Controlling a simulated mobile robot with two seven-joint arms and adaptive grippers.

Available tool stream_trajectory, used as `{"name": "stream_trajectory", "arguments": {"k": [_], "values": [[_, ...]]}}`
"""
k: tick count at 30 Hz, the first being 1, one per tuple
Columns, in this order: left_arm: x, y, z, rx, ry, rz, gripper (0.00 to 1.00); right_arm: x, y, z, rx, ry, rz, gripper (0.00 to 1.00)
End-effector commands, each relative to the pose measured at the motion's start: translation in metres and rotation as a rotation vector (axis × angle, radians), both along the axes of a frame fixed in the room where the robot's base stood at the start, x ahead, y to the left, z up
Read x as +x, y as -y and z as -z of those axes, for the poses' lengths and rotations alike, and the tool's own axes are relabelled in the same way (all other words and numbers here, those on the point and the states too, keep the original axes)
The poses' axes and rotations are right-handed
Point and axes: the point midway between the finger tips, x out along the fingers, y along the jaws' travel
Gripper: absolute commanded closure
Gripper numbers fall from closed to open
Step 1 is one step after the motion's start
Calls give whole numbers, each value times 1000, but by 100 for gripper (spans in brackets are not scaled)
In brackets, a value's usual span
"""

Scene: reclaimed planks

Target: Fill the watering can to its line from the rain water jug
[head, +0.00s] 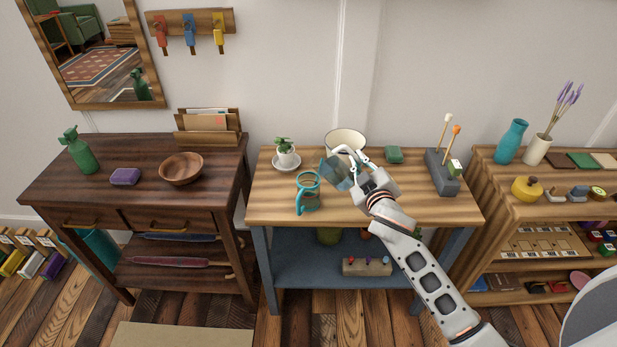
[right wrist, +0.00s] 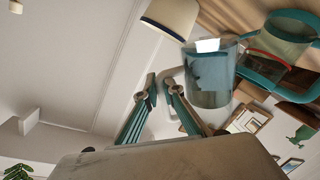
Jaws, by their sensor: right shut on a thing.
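My right gripper (head: 358,160) is shut on the rain water jug (head: 336,173), a clear vessel with blue-grey water in it. It holds the jug above the middle table, tilted to the left. In the right wrist view the jug (right wrist: 209,82) shows beside the fingers (right wrist: 160,95), with its pale handle at them. The watering can (head: 308,190), clear with teal rim and handle, stands on the table just left of the jug. In the right wrist view the can (right wrist: 279,47) shows a red line around it. I cannot tell its water level. My left gripper is out of view.
Behind the jug stands a cream pot (head: 345,139). A potted plant (head: 285,153) on a saucer is behind the can. A green block (head: 394,154) and a grey tool holder (head: 441,172) stand to the right. The table's front left is clear.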

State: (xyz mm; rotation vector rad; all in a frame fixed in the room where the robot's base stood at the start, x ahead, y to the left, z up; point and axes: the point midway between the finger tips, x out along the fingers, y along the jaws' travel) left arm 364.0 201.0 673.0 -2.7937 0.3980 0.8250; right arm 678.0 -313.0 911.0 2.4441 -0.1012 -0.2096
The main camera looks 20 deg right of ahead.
Motion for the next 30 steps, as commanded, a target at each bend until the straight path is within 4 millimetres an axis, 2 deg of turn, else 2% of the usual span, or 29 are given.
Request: {"name": "stream_trajectory", "arguments": {"k": [10,30], "values": [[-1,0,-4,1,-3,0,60,1,-2,-8,-38,-7,-1,100],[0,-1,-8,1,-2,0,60,1,-3,-12,-70,-16,0,100]]}}
